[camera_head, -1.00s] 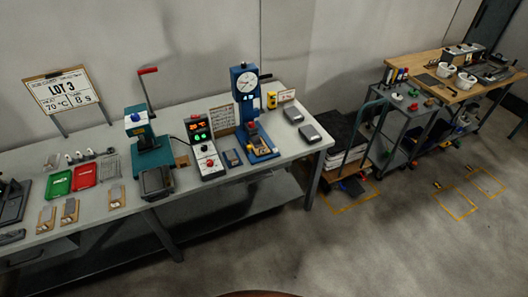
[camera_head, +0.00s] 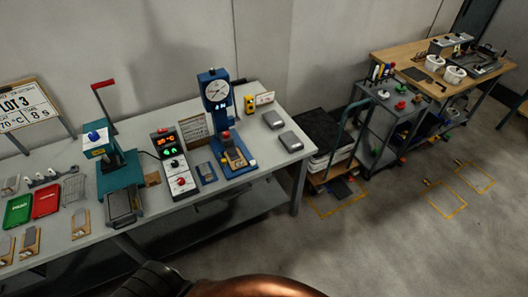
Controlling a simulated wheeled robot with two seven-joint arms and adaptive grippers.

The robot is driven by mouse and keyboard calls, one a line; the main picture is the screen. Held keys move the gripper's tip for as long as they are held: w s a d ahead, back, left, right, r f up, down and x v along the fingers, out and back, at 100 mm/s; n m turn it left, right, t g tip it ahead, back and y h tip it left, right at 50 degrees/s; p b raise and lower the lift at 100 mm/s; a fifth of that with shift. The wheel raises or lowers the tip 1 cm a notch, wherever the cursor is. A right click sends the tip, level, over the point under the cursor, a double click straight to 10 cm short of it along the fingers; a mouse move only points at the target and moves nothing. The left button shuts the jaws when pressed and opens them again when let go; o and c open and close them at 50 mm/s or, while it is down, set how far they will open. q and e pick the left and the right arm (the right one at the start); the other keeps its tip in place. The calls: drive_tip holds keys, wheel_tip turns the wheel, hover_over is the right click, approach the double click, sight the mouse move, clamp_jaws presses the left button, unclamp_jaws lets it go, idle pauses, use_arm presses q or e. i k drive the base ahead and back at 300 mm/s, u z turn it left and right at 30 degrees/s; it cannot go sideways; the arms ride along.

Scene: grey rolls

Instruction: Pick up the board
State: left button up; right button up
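Several small tan boards carrying grey pieces lie at the front left of the grey workbench (camera_head: 225,185). One small board (camera_head: 80,222) lies right of the red tray, and another small board (camera_head: 30,240) lies in front of the trays. A small board-like piece (camera_head: 235,158) also rests on the base of the blue press (camera_head: 218,100). I cannot tell which one is the task's board. Neither of my grippers shows; only a copper-coloured and black part of my own body is at the bottom edge.
The teal press (camera_head: 118,170) with its red lever, the control box (camera_head: 174,165) and two grey boxes stand on the bench. A green tray (camera_head: 18,210) and red tray (camera_head: 46,201) are at left. A cart (camera_head: 385,115) and wooden table (camera_head: 400,65) stand right; open floor lies in front.

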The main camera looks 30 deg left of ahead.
sight(235, 156)
drive_tip(key=u, duration=0.3)
drive_tip(key=i, duration=0.85)
drive_tip(key=u, duration=0.65)
